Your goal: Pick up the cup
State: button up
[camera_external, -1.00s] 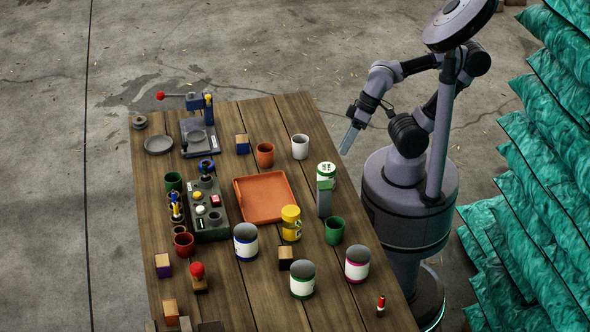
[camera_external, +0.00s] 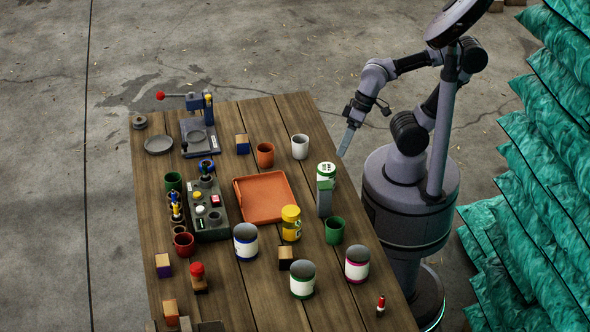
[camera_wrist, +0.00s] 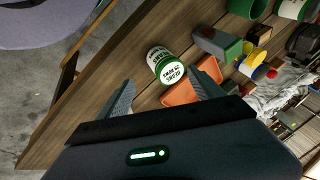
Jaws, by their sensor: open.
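Several cups stand upright on the wooden table: a white cup (camera_external: 300,147) and a brown-orange cup (camera_external: 265,155) toward the back right, a green cup (camera_external: 335,231) at the right, another green cup (camera_external: 173,182) and a dark red cup (camera_external: 184,244) at the left. Which one is meant cannot be told. My gripper (camera_external: 345,150) is open and empty, above the table's right edge, to the right of the white cup. In the wrist view my gripper (camera_wrist: 160,90) has its fingers spread, with nothing between the tips.
A green-and-white can (camera_external: 326,173) stands near my gripper; it also shows in the wrist view (camera_wrist: 165,66). An orange tray (camera_external: 264,197), a grey-green block (camera_external: 324,199), a yellow can (camera_external: 291,224) and a control box (camera_external: 206,212) fill the middle. Teal sacks (camera_external: 550,190) are stacked right.

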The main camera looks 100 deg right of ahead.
jog(key=d+f+m+g+y+p, duration=0.15)
jog(key=d+m+y+p, duration=0.35)
jog(key=d+m+p, duration=0.5)
jog(key=m+t+h+p, duration=0.1)
jog(key=m+t+p, duration=0.75)
jog(key=m, duration=0.75)
send_near(307, 138)
jog(key=shift+t, duration=0.7)
jog(key=b+x, duration=0.2)
jog(key=x, duration=0.2)
jog(key=f+b+x, duration=0.1)
jog(key=x, duration=0.3)
jog(key=b+x, duration=0.2)
jog(key=x, duration=0.2)
jog(key=shift+s+f+b, duration=0.1)
jog(key=shift+f+b, duration=0.25)
jog(key=shift+w, duration=0.25)
jog(key=c, duration=1.5)
jog(key=shift+o, duration=0.2)
